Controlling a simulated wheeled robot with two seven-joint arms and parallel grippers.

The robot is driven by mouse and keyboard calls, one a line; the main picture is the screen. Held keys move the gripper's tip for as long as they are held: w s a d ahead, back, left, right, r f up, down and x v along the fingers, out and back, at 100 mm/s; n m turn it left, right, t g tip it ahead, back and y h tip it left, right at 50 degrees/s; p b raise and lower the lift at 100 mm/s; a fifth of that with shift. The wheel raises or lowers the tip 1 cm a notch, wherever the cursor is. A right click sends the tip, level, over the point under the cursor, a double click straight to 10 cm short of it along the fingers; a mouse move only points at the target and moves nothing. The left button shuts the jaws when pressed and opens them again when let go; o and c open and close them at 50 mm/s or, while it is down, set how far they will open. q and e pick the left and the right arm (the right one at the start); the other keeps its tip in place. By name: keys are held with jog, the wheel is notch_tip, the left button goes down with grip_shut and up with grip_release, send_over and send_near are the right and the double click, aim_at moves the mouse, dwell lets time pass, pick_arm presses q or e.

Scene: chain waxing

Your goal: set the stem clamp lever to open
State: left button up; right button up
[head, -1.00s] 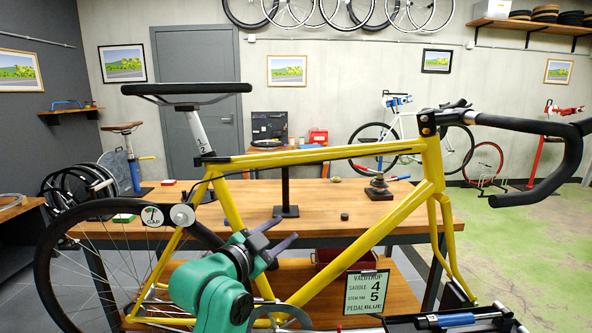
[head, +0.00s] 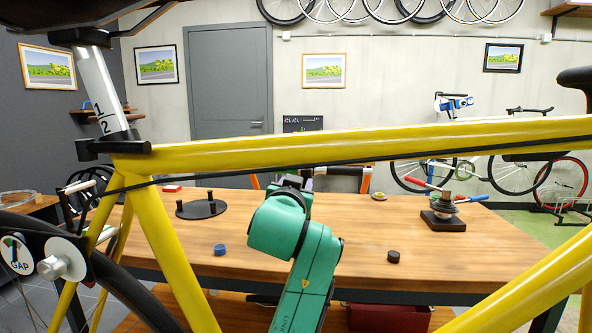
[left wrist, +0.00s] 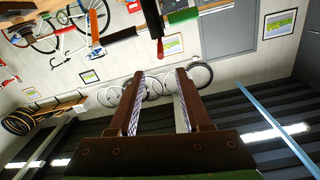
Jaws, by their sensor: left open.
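The yellow bike frame (head: 350,143) fills the head view, its top tube running across to the right edge. The stem and its clamp lever are in neither current view. At the left, the seat post (head: 100,90) marked 1 and 2 enters a black seat clamp (head: 112,147). My left arm rises in the middle of the head view, below the top tube; its jaws are hard to make out there. In the left wrist view my left gripper (left wrist: 160,73) is open, with two dark-red fingers apart and nothing between them. My right gripper is in neither view.
The wooden workbench (head: 350,235) stands behind the frame. On it are a black round base with pegs (head: 202,209), a blue cap (head: 220,249), a black cap (head: 393,257) and a dark block with stacked discs (head: 444,216). A white bike (head: 440,175) stands farther back.

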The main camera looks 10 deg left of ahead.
pick_arm(q)
jog(key=w, duration=0.4)
jog(key=w+p, duration=0.1)
jog(key=w, duration=0.3)
jog(key=w+p, duration=0.1)
jog(key=w, duration=0.3)
jog(key=shift+d+r, duration=0.3)
jog(key=shift+d, duration=0.05)
jog(key=shift+w+a+f+p, duration=0.15)
jog(key=shift+w+p, duration=0.15)
jog(key=shift+w, duration=0.2)
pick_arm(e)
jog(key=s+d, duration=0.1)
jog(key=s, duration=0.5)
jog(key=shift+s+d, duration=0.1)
pick_arm(q)
grip_shut()
